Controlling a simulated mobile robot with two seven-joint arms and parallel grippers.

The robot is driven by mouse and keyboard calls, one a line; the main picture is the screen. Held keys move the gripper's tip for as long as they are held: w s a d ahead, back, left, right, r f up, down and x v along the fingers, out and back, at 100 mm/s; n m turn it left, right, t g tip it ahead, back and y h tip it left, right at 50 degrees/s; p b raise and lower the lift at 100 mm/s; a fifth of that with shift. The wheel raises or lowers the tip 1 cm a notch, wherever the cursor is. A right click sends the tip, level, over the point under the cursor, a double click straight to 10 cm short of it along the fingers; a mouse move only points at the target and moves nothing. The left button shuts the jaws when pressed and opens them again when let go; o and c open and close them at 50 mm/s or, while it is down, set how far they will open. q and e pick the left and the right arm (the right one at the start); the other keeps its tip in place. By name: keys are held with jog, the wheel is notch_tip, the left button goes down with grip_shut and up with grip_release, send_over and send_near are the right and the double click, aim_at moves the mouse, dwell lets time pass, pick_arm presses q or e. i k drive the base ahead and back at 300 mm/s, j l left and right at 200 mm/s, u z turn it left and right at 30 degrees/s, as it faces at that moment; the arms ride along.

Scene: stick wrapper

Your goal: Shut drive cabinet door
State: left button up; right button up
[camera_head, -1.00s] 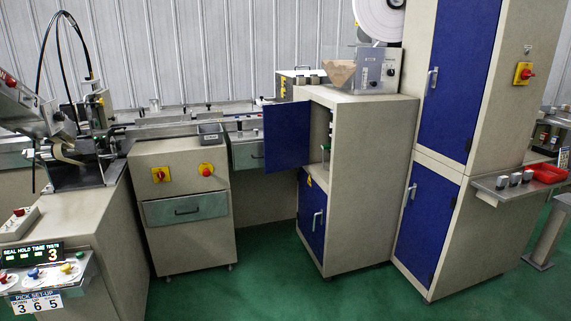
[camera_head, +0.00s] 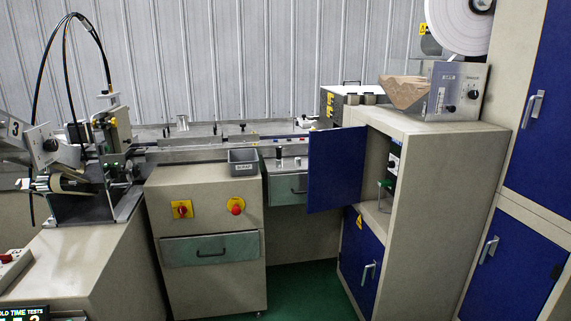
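In the head view, a beige cabinet (camera_head: 440,185) stands right of centre. Its upper blue door (camera_head: 336,168) hangs open, swung out to the left. The open compartment shows a shelf (camera_head: 377,217), a small green-topped item (camera_head: 385,184) and a control with a dark knob (camera_head: 392,163). The lower blue door (camera_head: 361,262), with a metal handle, looks shut. The frames carry no label telling which door is the drive cabinet door. Neither of my grippers is in view.
A beige drawer unit (camera_head: 208,284) with a red knob stands left of the open door. A tall cabinet with blue doors (camera_head: 541,110) stands at the right. Green floor (camera_head: 303,291) is free between the drawer unit and the cabinet. A machine (camera_head: 95,160) stands at the left.

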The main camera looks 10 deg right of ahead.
aim_at(337, 156)
jog(key=i+u, duration=0.1)
jog(key=i, duration=1.1)
